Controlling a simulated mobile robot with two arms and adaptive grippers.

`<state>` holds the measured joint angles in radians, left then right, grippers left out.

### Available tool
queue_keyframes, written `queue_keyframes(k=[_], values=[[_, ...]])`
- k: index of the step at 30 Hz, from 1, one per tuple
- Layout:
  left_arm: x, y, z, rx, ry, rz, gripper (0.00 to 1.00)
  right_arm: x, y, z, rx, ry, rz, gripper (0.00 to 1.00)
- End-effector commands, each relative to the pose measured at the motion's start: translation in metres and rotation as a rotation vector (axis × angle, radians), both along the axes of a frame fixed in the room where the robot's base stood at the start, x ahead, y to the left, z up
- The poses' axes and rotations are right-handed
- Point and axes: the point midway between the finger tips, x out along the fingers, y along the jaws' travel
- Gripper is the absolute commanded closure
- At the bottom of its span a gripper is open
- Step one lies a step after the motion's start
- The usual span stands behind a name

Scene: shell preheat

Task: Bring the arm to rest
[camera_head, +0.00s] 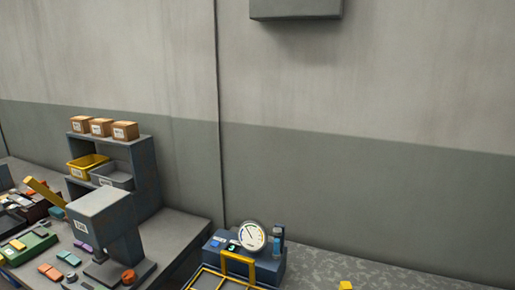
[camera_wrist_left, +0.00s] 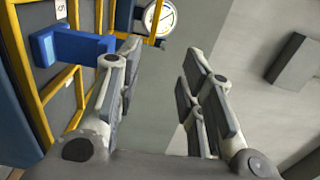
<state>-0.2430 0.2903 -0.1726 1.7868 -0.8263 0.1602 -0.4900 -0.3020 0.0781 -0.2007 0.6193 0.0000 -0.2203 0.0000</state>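My left gripper (camera_wrist_left: 158,85) shows in the left wrist view with its two fingers spread apart. Nothing is between the fingers; wall shows through the gap. A blue bracket-like part (camera_wrist_left: 72,46) on a yellow-framed panel (camera_wrist_left: 30,75) lies just left of the left finger; I cannot tell whether they touch. A round white dial gauge (camera_wrist_left: 160,18) is beyond the fingertips. Neither of my arms shows in the head view, and my right gripper is in neither view.
In the head view, a blue unit with a gauge (camera_head: 252,236) and yellow frame stands at the bottom centre. A grey press-like machine (camera_head: 102,212), a shelf (camera_head: 146,170) with boxes and bins, and a cluttered bench are at left. A grey box (camera_head: 296,8) hangs on the wall.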

Motion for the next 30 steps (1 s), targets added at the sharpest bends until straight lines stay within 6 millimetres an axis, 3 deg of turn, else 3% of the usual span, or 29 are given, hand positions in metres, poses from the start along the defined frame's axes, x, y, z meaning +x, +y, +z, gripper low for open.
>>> queue_keyframes(k=[11,19,23,30], values=[[-0.002,0.025,0.003,-0.149,0.101,0.168,0.64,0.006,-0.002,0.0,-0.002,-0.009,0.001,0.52],[-0.02,0.056,-0.006,-0.366,0.271,0.389,0.64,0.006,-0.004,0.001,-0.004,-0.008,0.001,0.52],[-0.045,0.071,-0.02,-0.532,0.424,0.549,0.64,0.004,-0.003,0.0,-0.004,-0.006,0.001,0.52],[-0.117,0.073,-0.051,-0.811,0.767,0.821,0.64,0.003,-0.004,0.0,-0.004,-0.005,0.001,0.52]])
